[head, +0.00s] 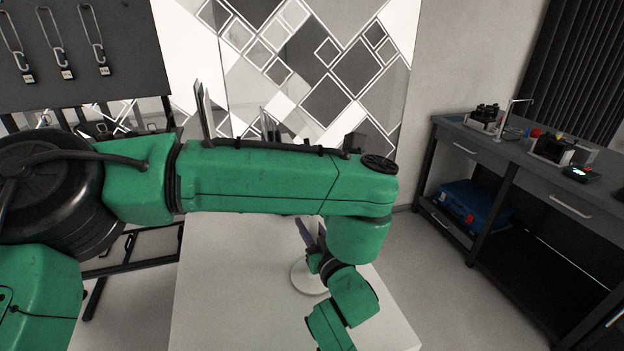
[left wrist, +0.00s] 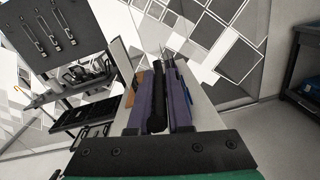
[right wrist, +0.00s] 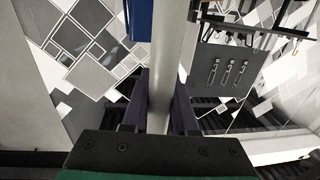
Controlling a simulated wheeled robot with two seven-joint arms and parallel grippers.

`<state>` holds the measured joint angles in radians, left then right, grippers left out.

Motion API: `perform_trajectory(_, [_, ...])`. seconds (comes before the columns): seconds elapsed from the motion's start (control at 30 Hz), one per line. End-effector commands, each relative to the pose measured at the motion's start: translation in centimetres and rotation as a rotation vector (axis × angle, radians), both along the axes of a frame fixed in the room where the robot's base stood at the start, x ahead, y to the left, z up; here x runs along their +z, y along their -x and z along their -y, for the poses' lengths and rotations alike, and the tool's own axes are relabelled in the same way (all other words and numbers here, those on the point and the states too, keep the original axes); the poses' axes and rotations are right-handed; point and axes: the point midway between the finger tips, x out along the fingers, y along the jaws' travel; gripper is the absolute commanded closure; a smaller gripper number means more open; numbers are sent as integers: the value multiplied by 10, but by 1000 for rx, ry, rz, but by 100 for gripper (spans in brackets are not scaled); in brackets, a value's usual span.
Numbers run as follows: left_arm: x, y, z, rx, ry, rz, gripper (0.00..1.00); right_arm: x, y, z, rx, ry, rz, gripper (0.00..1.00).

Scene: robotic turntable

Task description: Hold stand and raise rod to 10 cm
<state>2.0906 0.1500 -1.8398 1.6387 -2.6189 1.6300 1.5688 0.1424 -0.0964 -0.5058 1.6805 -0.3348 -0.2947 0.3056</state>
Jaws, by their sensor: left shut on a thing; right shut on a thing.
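A round white base (head: 307,279), seemingly the stand's foot, sits on the pale table in the head view, partly hidden by a green arm. In the right wrist view, my right gripper (right wrist: 160,95) is shut on a pale upright pole (right wrist: 172,50). In the left wrist view, my left gripper (left wrist: 159,100) is shut on a slim black part (left wrist: 158,112). I cannot tell for sure which of these belongs to the stand and which is the rod.
The white table top (head: 225,290) has bare room to the left of the base. A dark workbench (head: 560,165) with instruments and a blue case (head: 475,205) stands at the right. A dark tool panel (head: 75,50) stands at the back left. My green arm blocks much of the table.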

Motion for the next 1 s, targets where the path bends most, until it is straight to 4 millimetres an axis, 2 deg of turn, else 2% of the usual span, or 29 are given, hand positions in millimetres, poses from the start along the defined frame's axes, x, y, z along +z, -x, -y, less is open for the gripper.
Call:
perform_trajectory(0.13, [15, 0, -1, 3, -2, -1, 100, -2, 0, 2, -3, 1, -4, 100])
perform_trajectory(0.4, [17, 0, -1, 3, -2, 0, 100, -2, 0, 1, -3, 0, -5, 100])
perform_trajectory(0.43, [17, 0, -1, 3, -2, 0, 79, -2, 0, 1, -3, 0, -5, 100])
perform_trajectory(0.5, [17, 0, -1, 3, -2, 0, 55, -2, 0, 1, -2, 1, -4, 100])
perform_trajectory(0.83, [17, 1, 0, 1, -1, 1, 55, -2, 0, 0, -1, 2, -4, 100])
perform_trajectory(0.93, [17, 12, 4, -2, -1, 0, 55, -2, 0, 0, 0, 1, -4, 100])
perform_trajectory(1.0, [17, 26, 8, -3, -3, 1, 55, -2, 0, 0, 0, 1, -4, 100])
